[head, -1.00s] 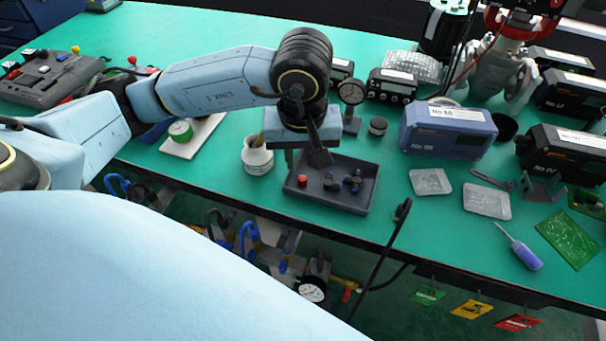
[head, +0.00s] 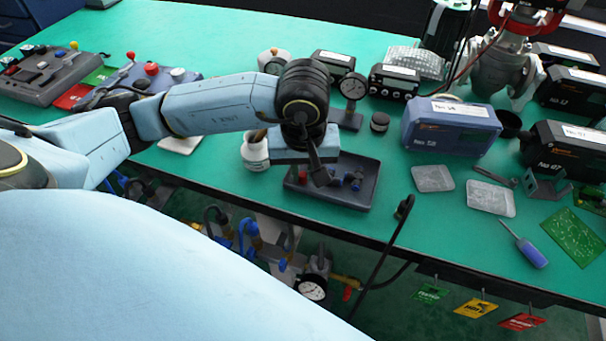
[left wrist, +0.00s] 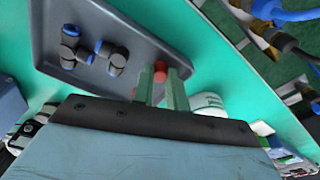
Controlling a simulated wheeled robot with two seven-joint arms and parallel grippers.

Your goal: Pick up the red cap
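The red cap (head: 303,174) is in the left part of a dark grey tray (head: 345,202) near the table's front edge. In the left wrist view the red cap (left wrist: 160,68) shows at the fingertips of my left gripper (left wrist: 160,82), by the tray wall. The two fingers stand apart, one on each side of the cap; I cannot tell whether they touch it. In the head view my left gripper (head: 311,172) points down into the tray and partly hides it. My right gripper is not in view.
Dark fittings with blue ends (head: 353,182) lie in the tray, right of the cap. A white bottle (head: 256,152) stands just left of the tray. A dial gauge on a stand (head: 352,88) and a blue-grey positioner box (head: 450,128) are behind. A black cable (head: 398,225) hangs over the front edge.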

